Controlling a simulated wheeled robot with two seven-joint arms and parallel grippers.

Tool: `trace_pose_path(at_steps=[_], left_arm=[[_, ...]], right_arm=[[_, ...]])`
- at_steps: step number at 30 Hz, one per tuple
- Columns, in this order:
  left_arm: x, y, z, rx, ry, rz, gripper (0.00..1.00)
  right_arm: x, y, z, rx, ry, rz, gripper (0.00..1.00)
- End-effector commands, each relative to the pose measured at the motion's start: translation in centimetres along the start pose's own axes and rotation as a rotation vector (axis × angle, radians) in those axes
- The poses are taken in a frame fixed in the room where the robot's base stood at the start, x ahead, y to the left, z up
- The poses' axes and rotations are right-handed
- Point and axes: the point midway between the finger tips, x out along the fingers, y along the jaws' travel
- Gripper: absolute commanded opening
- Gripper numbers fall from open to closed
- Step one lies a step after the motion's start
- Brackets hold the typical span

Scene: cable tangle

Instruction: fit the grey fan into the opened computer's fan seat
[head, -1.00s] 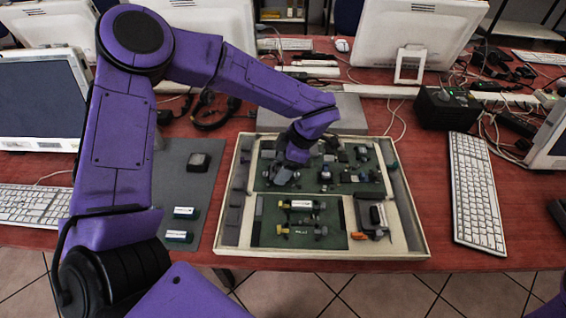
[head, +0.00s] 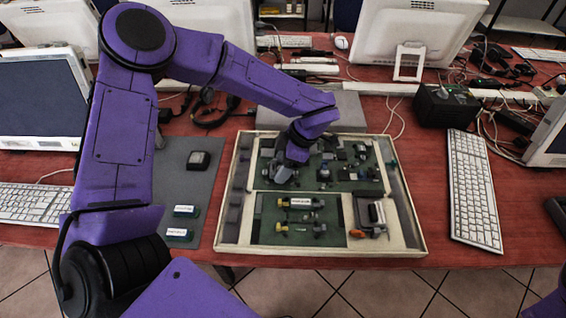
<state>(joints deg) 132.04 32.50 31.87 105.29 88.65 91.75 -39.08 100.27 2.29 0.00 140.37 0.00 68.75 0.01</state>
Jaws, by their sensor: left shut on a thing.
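The opened computer (head: 416,243) is a shallow cream case lying flat on the red table, with green boards and small parts inside. My left gripper (head: 284,178) reaches down into its upper left part, over the larger board. It is shut on a small grey piece, which seems to be the grey fan (head: 282,174). The fingers and wrist hide much of the fan and the board under it. I cannot make out the fan seat or tell whether the fan touches it. My right gripper is out of view.
A grey mat (head: 196,204) left of the case bears a dark square part (head: 198,160) and two small green modules (head: 182,222). A white keyboard (head: 473,190) and a black box (head: 447,107) stand right of the case. A grey slab lies behind it.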

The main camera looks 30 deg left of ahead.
Motion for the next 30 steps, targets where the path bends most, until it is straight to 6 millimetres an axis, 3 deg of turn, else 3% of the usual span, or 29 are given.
trace_pose_path(at_steps=[28,29,30], left_arm=[[1.2,0.0,0.5,0.0,0.0,-0.001,0.37],[1.2,0.0,0.5,0.0,0.0,-0.001,0.77],[1.2,0.0,0.5,0.0,0.0,-0.001,0.9]], right_arm=[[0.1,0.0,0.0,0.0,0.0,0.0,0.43],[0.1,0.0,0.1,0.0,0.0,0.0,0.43],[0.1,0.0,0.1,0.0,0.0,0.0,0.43]])
